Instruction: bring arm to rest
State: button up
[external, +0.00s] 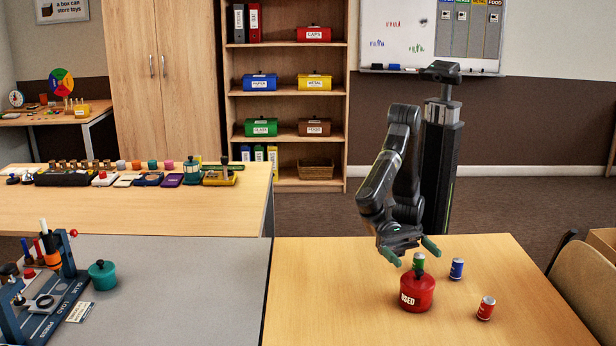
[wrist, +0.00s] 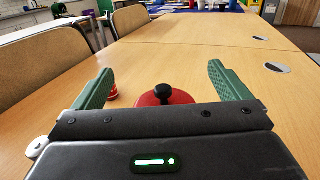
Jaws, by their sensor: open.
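My gripper (external: 416,249) is open above the wooden table, with its green fingers spread wide. It also shows in the wrist view (wrist: 161,88), with nothing held between the fingers. A red lidded pot (external: 417,294) with a black knob and the word USED stands on the table just below and in front of the gripper. In the wrist view the pot's red lid (wrist: 165,97) shows between the fingers, partly hidden by the gripper body. My arm is bent, reaching down from its column behind the table.
A green can (external: 418,260) stands behind the pot, partly hidden. A blue can (external: 457,268) and a red can (external: 486,308) stand to the right. A teal pot (external: 102,275) and a press (external: 45,290) stand on the grey table. The wooden table left of the red pot is clear.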

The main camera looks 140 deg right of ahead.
jog(key=b, duration=0.3)
send_near(426, 296)
jog(key=x, duration=0.2)
jog(key=shift+w+a+r, duration=0.1)
jog(key=shift+a, duration=0.2)
jog(key=x, duration=0.2)
jog(key=shift+w+a+f, duration=0.1)
jog(key=shift+a+f, duration=0.1)
jog(key=shift+a, duration=0.1)
notch_tip(426, 296, up, 21)
jog(key=p, duration=0.5)
jog(key=w+d+m+t+h, duration=0.3)
jog(key=w+d+m+h, duration=0.1)
jog(key=d, duration=1.1)
jog(key=w+d+m+t+h, duration=0.3)
jog(key=d+h, duration=0.3)
jog(key=d, duration=0.9)
jog(key=w+d+m+t+h, duration=0.4)
jog(key=w+d+m+h, duration=0.1)
jog(key=d, duration=1.1)
jog(key=shift+w+m, duration=0.3)
jog(key=shift+w, duration=0.15)
jog(key=shift+r, duration=0.1)
